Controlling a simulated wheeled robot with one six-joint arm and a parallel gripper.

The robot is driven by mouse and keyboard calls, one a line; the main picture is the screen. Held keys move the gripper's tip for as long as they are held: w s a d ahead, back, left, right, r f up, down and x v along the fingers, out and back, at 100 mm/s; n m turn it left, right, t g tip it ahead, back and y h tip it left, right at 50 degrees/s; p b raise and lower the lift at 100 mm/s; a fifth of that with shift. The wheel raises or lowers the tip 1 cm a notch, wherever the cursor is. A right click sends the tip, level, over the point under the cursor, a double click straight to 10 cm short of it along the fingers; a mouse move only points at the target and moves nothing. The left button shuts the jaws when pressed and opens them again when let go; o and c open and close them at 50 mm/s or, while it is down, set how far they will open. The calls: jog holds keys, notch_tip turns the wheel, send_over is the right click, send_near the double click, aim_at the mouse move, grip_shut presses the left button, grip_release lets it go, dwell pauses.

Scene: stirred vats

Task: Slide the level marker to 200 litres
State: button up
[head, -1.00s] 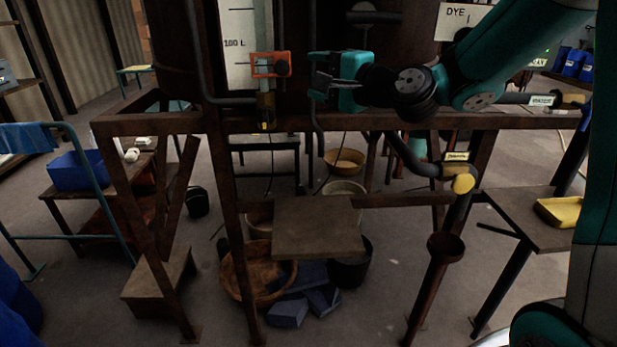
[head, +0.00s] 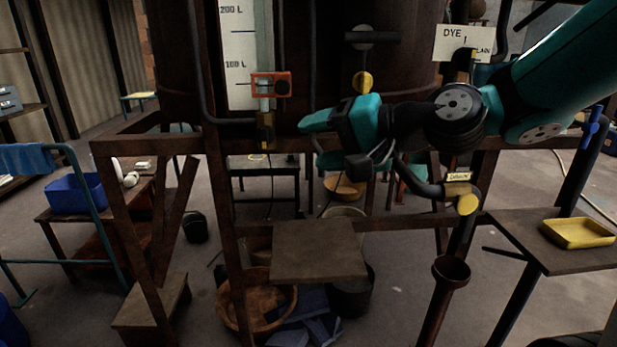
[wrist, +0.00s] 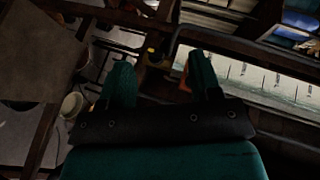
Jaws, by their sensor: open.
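The level marker is a small orange frame with a dark knob (head: 270,84). It sits on the white upright scale (head: 238,45) on the vat, just below the "100 L" lettering. The "200 L" lettering shows near the top of the head view. My gripper (head: 312,140) is open and empty, to the right of the marker and lower than it. In the wrist view the two teal fingers (wrist: 158,66) stand apart. A bit of orange, likely the marker (wrist: 184,84), shows beside the right finger, mostly hidden by it.
A dark pipe runs up left of the scale, and a brass-coloured fitting (head: 265,130) is below the marker. A rusty frame beam (head: 400,140) crosses behind my gripper. A yellow-capped drain pipe (head: 466,204) and a yellow tray (head: 578,233) are at right.

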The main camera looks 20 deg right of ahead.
jog(key=s+a+f+n+g, duration=0.3)
jog(key=s+n, duration=0.1)
jog(key=shift+s+a, duration=0.15)
jog(key=shift+a, duration=0.2)
jog(key=shift+f, duration=0.1)
